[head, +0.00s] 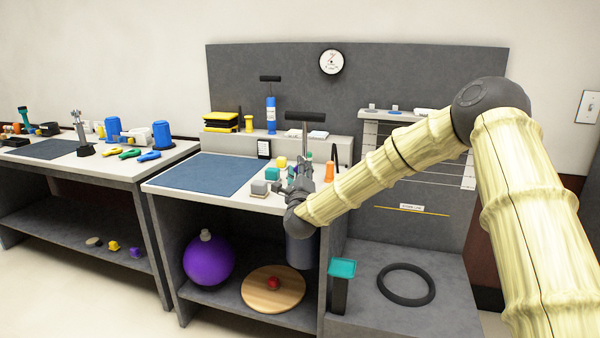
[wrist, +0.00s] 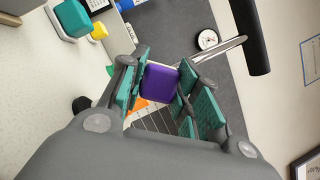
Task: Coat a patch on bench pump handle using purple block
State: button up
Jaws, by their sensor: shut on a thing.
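My gripper (head: 300,180) is over the right part of the bench top in the head view. In the wrist view its teal-padded fingers (wrist: 162,85) are shut on a purple block (wrist: 160,83). The block is hidden in the head view. A black T-shaped pump handle (head: 304,117) on a silver rod stands just behind and above my gripper. In the wrist view the handle (wrist: 250,35) and its rod are at the upper right, apart from the block. The lower part of this pump is mostly hidden by my gripper.
The bench top holds a teal block (head: 272,174), a grey block (head: 260,188) and a yellow block (head: 282,161) left of my gripper. A blue pump (head: 271,115) stands on the back ledge. The blue mat (head: 205,172) is clear.

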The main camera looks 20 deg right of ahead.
jog(key=shift+r, duration=0.1)
jog(key=shift+r, duration=0.65)
jog(key=shift+f, duration=0.1)
jog(key=shift+f+b, duration=1.25)
jog(key=shift+f, duration=0.15)
jog(key=shift+f+b, duration=1.3)
jog(key=shift+f, duration=0.25)
